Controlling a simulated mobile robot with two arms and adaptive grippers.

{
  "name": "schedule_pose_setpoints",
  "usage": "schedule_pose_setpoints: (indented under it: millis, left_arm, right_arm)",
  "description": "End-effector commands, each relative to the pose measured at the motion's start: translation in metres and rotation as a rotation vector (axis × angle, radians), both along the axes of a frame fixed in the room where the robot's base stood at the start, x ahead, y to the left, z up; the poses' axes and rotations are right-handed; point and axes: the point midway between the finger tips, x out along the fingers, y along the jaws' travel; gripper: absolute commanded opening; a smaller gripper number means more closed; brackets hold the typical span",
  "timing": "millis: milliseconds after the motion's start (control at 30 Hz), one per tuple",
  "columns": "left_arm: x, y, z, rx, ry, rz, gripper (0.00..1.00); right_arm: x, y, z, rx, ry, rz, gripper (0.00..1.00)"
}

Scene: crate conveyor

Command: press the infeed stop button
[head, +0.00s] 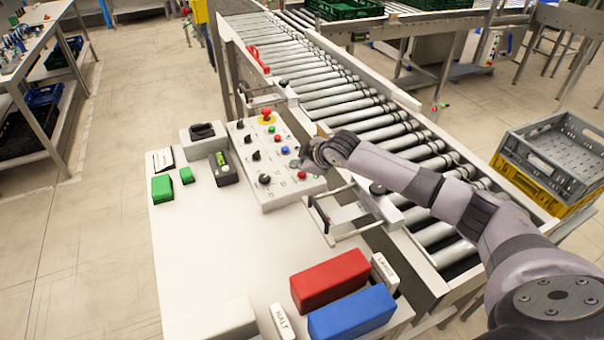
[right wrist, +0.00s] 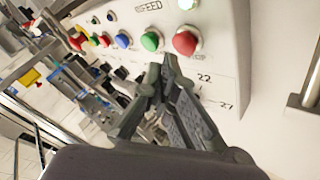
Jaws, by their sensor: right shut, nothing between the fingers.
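The control panel (head: 252,152) stands on the white table beside the roller conveyor. In the right wrist view, an INFEED label (right wrist: 148,6) is printed by a green button (right wrist: 151,41) and a red button (right wrist: 186,42). The red button also shows in the head view (head: 302,175); the green one is hidden there by my gripper. My right gripper (head: 299,163) is shut and empty over the panel. My left gripper is out of view.
A red-and-yellow emergency stop (head: 266,116), a blue button (head: 285,150) and dark knobs share the panel. A metal handle (head: 322,215) stands near its front edge. Red (head: 330,279) and blue (head: 352,312) blocks lie at the table's front. The conveyor rollers (head: 385,134) are right of the panel.

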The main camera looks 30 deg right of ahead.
Motion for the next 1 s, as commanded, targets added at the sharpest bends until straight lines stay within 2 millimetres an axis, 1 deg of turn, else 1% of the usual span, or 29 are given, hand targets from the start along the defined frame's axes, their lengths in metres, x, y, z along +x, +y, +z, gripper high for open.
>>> schedule_pose_setpoints:
  millis: [533,800,1000]
  left_arm:
    - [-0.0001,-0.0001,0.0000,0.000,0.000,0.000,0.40]
    - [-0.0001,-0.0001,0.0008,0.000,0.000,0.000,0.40]
    - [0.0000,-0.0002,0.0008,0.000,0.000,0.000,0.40]
  right_arm:
    - [0.0000,0.0001,0.0001,0.000,0.000,0.000,0.00]
    - [-0.0001,0.0002,-0.0071,0.001,0.001,0.000,0.00]
    - [0.0001,0.0002,-0.0081,0.000,0.000,0.000,0.00]
